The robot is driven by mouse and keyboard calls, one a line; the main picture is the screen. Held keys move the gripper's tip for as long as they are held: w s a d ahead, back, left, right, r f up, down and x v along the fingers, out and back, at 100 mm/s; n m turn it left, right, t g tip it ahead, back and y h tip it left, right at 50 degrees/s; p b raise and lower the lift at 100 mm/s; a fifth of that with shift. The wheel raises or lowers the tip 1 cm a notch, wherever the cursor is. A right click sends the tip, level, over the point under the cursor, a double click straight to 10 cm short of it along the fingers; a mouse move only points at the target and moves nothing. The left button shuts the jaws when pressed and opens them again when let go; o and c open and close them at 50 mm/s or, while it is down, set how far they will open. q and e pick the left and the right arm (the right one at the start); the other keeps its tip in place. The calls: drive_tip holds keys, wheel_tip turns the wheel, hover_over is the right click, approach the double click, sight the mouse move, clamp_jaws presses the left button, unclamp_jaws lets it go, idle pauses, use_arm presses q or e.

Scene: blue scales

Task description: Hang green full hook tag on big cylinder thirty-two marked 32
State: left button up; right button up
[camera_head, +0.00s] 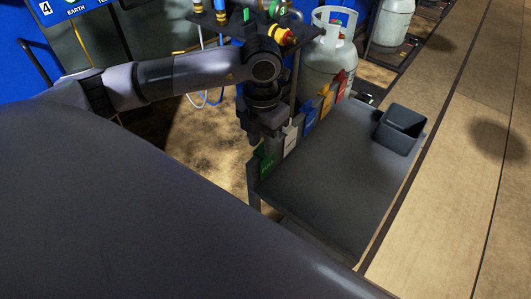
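The green tag (265,161), with lettering too small to read fully, hangs at the near end of a row of tags along the left edge of a dark table. My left gripper (264,142) points down just above the green tag. Its fingers are dark and small, so I cannot tell whether they are open or touch the tag. A large pale grey cylinder (327,58) with a collar stands beyond the table's far end. I cannot read a 32 on it. My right gripper is out of view.
White (290,138), blue (310,121), yellow (327,101) and red (342,84) tags follow the green one. A black open bin (398,132) stands on the table (335,190) at right. Another cylinder (393,24) stands farther back. Valves and hoses are behind my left arm.

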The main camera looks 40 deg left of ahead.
use_arm(q)
clamp_jaws()
drive_tip(key=shift+r, duration=0.1)
drive_tip(key=shift+r+p, duration=1.5)
drive_tip(key=shift+r, duration=0.45)
